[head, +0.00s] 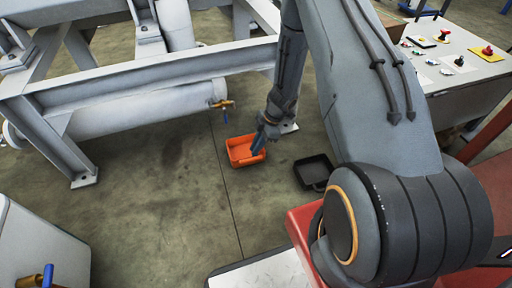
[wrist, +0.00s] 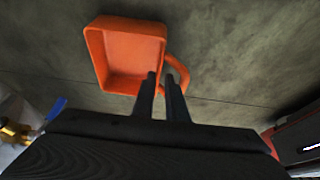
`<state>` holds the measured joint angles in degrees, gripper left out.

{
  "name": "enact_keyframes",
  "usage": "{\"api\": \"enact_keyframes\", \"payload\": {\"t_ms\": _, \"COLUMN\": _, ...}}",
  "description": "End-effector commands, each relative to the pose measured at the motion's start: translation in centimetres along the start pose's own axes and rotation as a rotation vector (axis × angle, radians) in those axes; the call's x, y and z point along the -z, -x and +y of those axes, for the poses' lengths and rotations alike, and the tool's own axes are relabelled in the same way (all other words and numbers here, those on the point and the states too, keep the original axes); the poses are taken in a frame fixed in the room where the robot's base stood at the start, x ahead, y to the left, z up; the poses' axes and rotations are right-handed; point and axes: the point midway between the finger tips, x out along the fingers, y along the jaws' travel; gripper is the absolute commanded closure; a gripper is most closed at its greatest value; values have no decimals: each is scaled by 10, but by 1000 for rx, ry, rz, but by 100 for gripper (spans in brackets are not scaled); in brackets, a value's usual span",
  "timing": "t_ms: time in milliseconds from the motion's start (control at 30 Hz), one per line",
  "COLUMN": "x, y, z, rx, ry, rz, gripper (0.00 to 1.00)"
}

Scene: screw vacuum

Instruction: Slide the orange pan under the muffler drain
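The orange pan (head: 240,147) is a shallow open tray on the floor, just below and right of the muffler drain in the head view. The drain is a brass valve (head: 221,104) with a small blue lever, at the right end of the grey muffler cylinder (head: 150,112). My gripper (head: 262,145) reaches down at the pan's right side. In the wrist view the pan (wrist: 130,52) has a loop handle (wrist: 185,70); my narrow fingers (wrist: 160,76) are close together, one on each side of the pan's wall by the handle. The exact contact is hard to see.
A black tray (head: 314,171) lies on the floor right of the pan. A grey steel frame (head: 150,78) stands over the muffler, its foot (head: 84,179) on the floor at left. A control desk (head: 455,55) is at the right. Floor in front of the pan is clear.

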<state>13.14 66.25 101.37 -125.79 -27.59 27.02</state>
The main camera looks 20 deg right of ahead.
Motion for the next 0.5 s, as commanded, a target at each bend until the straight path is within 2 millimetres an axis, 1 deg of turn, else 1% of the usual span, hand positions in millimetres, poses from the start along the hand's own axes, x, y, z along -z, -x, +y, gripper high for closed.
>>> {"api": "enact_keyframes", "payload": {"t_ms": 300, "x": -1, "y": -47, "z": 0, "rx": 1, "ry": 0, "rz": 0, "gripper": 88}}
{"api": "enact_keyframes", "payload": {"t_ms": 500, "x": -1, "y": -68, "z": 1, "rx": 0, "ry": 0, "rz": 0, "gripper": 88}}
